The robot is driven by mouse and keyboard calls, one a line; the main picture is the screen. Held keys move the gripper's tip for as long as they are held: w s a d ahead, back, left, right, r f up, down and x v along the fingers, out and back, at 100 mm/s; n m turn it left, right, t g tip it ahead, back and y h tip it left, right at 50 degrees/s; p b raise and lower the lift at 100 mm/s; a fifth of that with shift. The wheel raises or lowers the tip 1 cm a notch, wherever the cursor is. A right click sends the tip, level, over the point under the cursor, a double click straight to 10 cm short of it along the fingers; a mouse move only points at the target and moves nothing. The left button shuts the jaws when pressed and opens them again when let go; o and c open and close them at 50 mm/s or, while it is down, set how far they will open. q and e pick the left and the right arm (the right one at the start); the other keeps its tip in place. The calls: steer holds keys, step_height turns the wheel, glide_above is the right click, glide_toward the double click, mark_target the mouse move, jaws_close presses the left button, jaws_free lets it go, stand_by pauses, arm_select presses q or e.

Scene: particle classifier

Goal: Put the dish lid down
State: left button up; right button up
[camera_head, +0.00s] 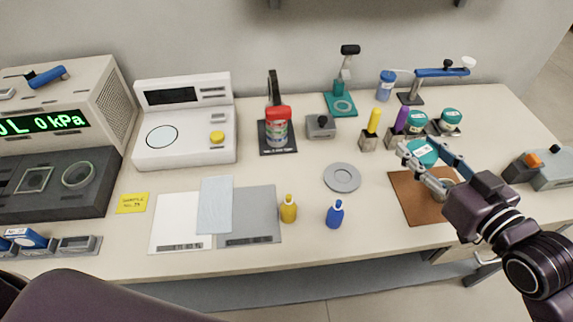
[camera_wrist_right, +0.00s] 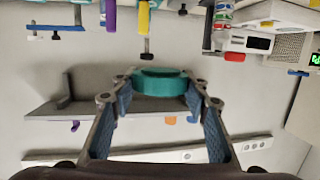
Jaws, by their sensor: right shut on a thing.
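My right gripper (camera_head: 422,154) is shut on a round teal dish lid (camera_head: 425,149) and holds it over the brown mat (camera_head: 408,202) at the right of the bench. In the right wrist view the teal lid (camera_wrist_right: 162,83) sits between the two fingertips of the gripper (camera_wrist_right: 160,88). A small round dish, partly hidden by the gripper, shows at the mat. My left gripper is not in view.
A round grey disc (camera_head: 342,177) lies left of the mat. Teal-topped jars (camera_head: 415,119) and yellow and purple handled tools stand behind. Bench between disc and mat is clear.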

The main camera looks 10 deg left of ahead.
steer(key=shift+s+a, duration=0.15)
steer(key=shift+a, duration=0.05)
steer(key=shift+f, duration=0.3)
step_height(320, 180, down, 3)
steer(key=b, duration=0.2)
glide_above(388, 212)
step_height(388, 212, down, 12)
steer(key=shift+r, duration=0.2)
step_height(388, 212, down, 4)
steer(key=shift+f, duration=0.5)
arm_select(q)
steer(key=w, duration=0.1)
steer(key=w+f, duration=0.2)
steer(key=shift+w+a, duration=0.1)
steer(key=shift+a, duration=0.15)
